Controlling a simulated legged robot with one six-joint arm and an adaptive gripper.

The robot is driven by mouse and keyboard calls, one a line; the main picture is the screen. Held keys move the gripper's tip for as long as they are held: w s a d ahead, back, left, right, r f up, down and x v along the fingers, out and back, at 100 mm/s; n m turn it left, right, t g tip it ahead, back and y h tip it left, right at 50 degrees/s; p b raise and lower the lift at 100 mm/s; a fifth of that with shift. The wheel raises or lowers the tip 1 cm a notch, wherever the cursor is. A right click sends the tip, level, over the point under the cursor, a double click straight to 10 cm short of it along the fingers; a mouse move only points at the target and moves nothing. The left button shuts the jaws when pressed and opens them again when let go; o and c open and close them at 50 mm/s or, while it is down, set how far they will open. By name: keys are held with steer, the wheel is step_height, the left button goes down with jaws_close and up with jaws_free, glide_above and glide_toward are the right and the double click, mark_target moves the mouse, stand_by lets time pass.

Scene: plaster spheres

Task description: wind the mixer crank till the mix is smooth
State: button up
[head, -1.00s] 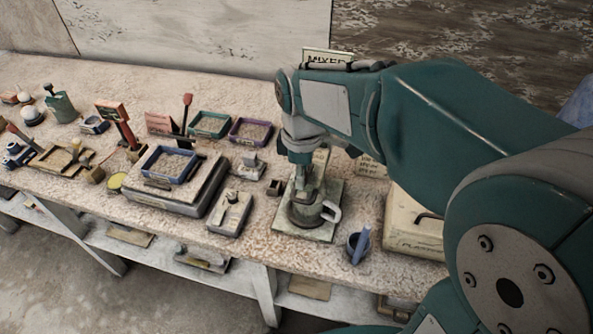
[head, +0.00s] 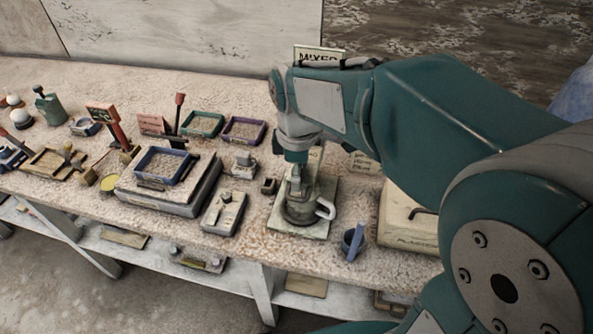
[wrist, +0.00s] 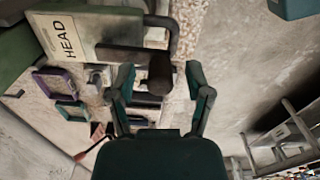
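A dark, upright crank knob (wrist: 160,73) lies between the two fingers of my gripper (wrist: 162,88). The fingers are spread, with a gap on each side of the knob. The mix inside the bowl cannot be made out.
A pale plaster box (head: 405,225) is farther right. Left are a small grey scale (head: 224,212), a blue tray (head: 165,166) on a larger base, and green and purple trays behind.

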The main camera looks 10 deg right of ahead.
step_height(320, 180, up, 12)
stand_by(0.6)
steer(key=shift+f, duration=0.1)
